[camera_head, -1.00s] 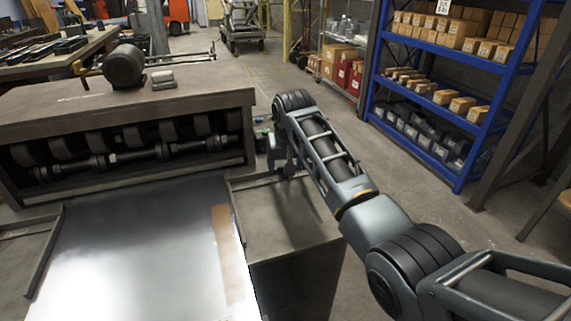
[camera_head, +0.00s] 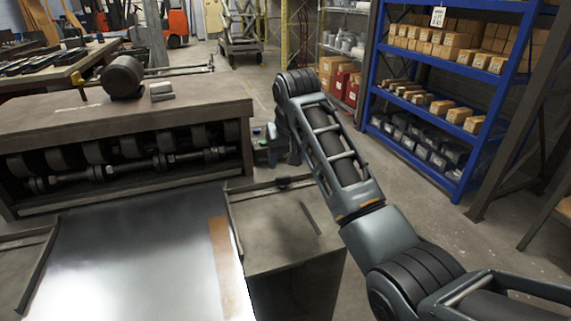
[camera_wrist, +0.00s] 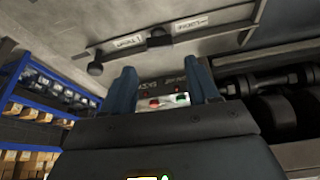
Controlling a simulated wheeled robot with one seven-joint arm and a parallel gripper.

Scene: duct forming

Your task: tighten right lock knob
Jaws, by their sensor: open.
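The right guide rail (camera_head: 262,189) lies along the side table beside the sheet metal, with a small dark knob (camera_head: 283,182) on it. In the wrist view the rail (camera_wrist: 190,36) carries white labels with illegible print, a round black knob (camera_wrist: 95,68) near its left end and a dark fitting (camera_wrist: 158,37) mid-rail. I cannot tell which of these is the right lock knob. My gripper (camera_wrist: 161,66) is open and empty, its two blue fingers apart and the black knob outside them to the left. In the head view my arm mostly hides the gripper.
A panel with red and green buttons (camera_wrist: 166,100) shows between my fingers. The machine's rollers (camera_head: 120,160) stand behind the sheet metal (camera_head: 140,255). A blue shelf (camera_head: 452,100) with boxes stands at the right, with open floor before it.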

